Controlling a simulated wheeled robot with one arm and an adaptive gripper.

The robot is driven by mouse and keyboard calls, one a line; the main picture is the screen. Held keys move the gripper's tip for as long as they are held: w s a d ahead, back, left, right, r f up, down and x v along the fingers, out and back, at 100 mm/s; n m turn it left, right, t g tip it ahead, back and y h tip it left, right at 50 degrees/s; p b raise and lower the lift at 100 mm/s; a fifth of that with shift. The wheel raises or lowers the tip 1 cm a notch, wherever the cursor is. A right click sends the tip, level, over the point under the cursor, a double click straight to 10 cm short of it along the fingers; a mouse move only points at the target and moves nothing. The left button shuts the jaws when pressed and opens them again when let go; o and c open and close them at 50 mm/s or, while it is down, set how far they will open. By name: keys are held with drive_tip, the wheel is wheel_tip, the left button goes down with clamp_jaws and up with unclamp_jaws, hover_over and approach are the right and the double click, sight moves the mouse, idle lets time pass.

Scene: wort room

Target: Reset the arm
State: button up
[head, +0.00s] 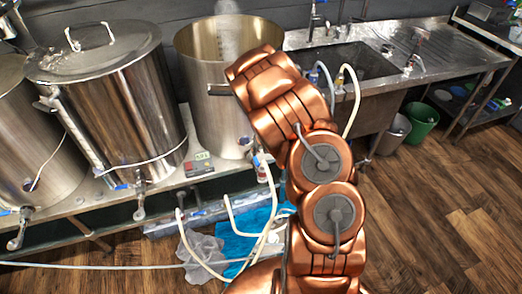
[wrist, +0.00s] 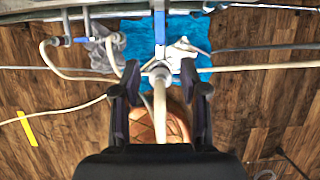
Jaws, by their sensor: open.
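My gripper (wrist: 161,82) shows in the wrist view with its two dark fingers spread apart. A pale hose with a round fitting (wrist: 159,72) appears between the fingertips. The fingers are not closed on it, and I cannot tell how far below them it lies. In the head view my copper arm rises through the middle and bends toward the large open pot (head: 205,65). My gripper is hidden there.
Lidded steel kettles (head: 110,95) stand on the bench at left. A sink (head: 350,62) is at the back right. White hoses (head: 270,195) and a blue cloth (head: 240,232) lie below the bench. A green bucket (head: 420,120) stands right. Wooden floor (head: 440,210) is clear at right.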

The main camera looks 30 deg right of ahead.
idle(0.3)
drive_tip(key=s+d+r+m+h, duration=0.1)
drive_tip(key=d+r+m+h, duration=0.2)
drive_tip(key=r+m, duration=0.5)
drive_tip(key=s+d+r+m+h, duration=0.2)
drive_tip(key=d+r+m+h, duration=0.15)
drive_tip(key=r, duration=0.85)
drive_tip(key=s+a+r+m+g, duration=0.2)
drive_tip(key=s+a+r+m, duration=0.2)
drive_tip(key=s+r+m, duration=0.35)
drive_tip(key=s+a+m+g+y, duration=0.4)
drive_tip(key=s+a+m, duration=1)
drive_tip(key=s+a, duration=1.2)
drive_tip(key=s+y, duration=0.1)
drive_tip(key=y, duration=0.2)
drive_tip(key=shift+y, duration=0.35)
drive_tip(key=shift+s+d+r, duration=0.1)
drive_tip(key=shift+d, duration=0.05)
